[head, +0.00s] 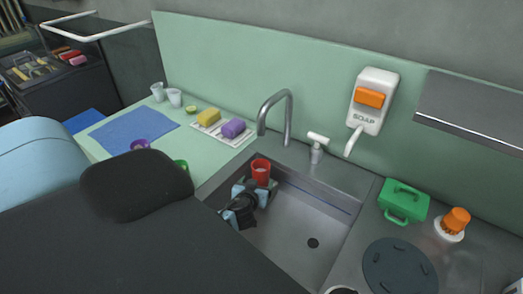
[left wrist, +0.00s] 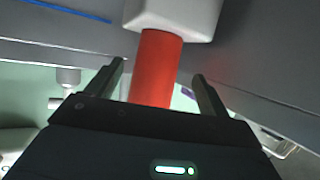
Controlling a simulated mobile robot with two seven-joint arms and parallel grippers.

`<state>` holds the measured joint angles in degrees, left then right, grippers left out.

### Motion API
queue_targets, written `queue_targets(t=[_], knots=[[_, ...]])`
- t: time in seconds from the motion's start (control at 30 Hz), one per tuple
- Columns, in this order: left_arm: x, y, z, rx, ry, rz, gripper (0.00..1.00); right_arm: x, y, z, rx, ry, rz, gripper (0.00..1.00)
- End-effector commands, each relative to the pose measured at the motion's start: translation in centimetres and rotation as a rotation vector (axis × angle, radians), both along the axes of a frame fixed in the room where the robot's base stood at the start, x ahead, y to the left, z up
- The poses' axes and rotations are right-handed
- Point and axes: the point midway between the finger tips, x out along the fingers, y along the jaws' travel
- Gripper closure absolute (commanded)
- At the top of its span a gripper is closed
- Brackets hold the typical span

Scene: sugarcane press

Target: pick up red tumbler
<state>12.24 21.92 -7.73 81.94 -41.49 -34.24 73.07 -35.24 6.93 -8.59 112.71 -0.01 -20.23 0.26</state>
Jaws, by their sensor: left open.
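The red tumbler (head: 261,170) stands at the back left of the sink in the head view, its open top facing up. My left gripper (head: 250,189) reaches into the sink just in front of it. In the left wrist view the red tumbler (left wrist: 157,68) shows between the two open fingers of my left gripper (left wrist: 160,72), with a gap on each side. A pale block-like thing (left wrist: 180,14) adjoins the tumbler at the top of that view; I cannot tell what it is. My arm hides part of the sink and the left counter. My right gripper is not in view.
The sink (head: 290,245) has a faucet (head: 288,112) behind the tumbler. A sponge tray (head: 225,138), blue mat (head: 133,130), purple cup (head: 139,144) and green cup (head: 181,164) are left.

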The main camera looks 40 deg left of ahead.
Motion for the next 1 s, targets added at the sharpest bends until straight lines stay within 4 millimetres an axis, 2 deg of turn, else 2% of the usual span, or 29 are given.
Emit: queue_targets(t=[0.17, 0.43, 0.6, 0.93, 1.0], knots=[[0.4, 0.1, 0.0, 0.001, -0.001, -0.001, 0.2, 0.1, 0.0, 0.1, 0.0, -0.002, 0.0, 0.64], [3.1, 1.2, -0.3, 0.003, -0.003, 0.001, 0.2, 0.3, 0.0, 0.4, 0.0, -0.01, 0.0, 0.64], [4.2, 1.9, -1.3, 0.001, 0.002, 0.0, 0.2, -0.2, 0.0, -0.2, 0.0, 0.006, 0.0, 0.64], [4.6, 2.1, -1.3, 0.0, -0.001, -0.001, 0.2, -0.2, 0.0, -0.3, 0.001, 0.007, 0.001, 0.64], [4.6, 2.1, -1.3, 0.0, -0.001, -0.001, 0.26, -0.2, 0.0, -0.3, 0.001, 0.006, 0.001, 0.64]])
